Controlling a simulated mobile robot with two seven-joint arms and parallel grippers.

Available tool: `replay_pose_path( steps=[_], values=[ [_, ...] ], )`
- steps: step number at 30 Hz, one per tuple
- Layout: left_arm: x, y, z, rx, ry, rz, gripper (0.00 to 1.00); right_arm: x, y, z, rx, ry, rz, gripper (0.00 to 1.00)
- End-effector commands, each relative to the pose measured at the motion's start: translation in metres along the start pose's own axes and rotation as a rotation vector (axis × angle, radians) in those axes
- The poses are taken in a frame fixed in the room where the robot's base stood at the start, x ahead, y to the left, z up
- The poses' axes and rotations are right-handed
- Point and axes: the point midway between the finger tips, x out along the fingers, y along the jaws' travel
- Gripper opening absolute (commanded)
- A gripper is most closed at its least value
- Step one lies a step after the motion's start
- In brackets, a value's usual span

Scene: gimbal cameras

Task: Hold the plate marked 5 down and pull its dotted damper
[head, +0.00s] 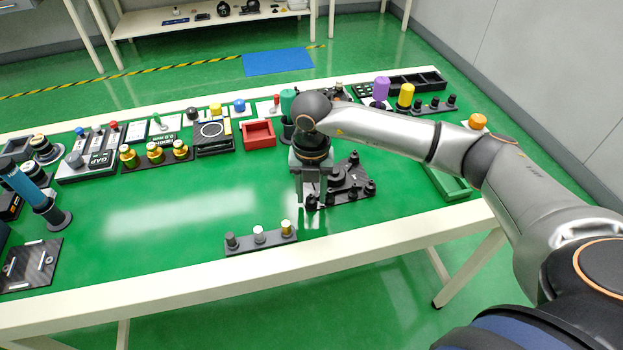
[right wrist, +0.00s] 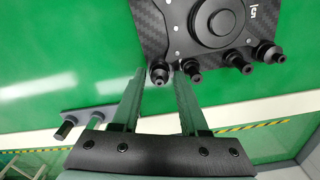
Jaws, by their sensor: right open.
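The black plate marked 5 (head: 352,190) lies on the green table top, just right of my right gripper (head: 312,198). In the right wrist view the plate (right wrist: 180,40) carries a round black hub (right wrist: 212,22), the mark 5 and several black dampers along its near edge. I cannot make out dots on any damper. My right gripper (right wrist: 160,74) is open and empty, pointing down. In the right wrist view the leftmost damper (right wrist: 158,75) appears between its fingertips; I cannot tell whether they touch it. My left gripper is not in view.
A dark strip with three small knobs (head: 260,245) lies near the table's front edge. A red bin (head: 258,134), gold knobs (head: 154,153) and purple (head: 381,90) and yellow (head: 405,96) cylinders stand farther back. The table's left middle (head: 160,210) is clear.

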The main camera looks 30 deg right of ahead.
Motion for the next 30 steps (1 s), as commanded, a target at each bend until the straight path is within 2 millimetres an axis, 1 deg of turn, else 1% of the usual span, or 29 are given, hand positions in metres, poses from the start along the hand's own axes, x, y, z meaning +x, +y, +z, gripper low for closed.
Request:
replay_pose_path(
  steps=[3, 11, 12, 23, 24, 30],
  values=[
    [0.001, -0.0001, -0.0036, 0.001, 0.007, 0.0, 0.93, 0.0062, 0.0002, -0.0001, -0.001, 0.0, 0.001, 0.43],
    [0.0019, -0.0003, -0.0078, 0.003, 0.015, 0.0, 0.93, 0.0074, 0.0003, -0.0001, -0.002, -0.001, 0.001, 0.43],
    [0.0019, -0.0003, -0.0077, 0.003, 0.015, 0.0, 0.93, 0.0074, 0.0004, -0.0001, -0.002, -0.001, 0.001, 0.42],
    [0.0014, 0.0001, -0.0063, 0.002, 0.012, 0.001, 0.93, 0.007, 0.0004, -0.0002, -0.002, 0.0, 0.001, 0.02],
    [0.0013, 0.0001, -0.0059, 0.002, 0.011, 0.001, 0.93, 0.007, 0.0004, -0.0002, -0.002, 0.0, 0.001, 0.0],
    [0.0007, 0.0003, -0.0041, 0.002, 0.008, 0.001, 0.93, 0.0069, 0.0004, -0.0002, -0.001, 0.0, 0.001, 0.0]
  ],
)
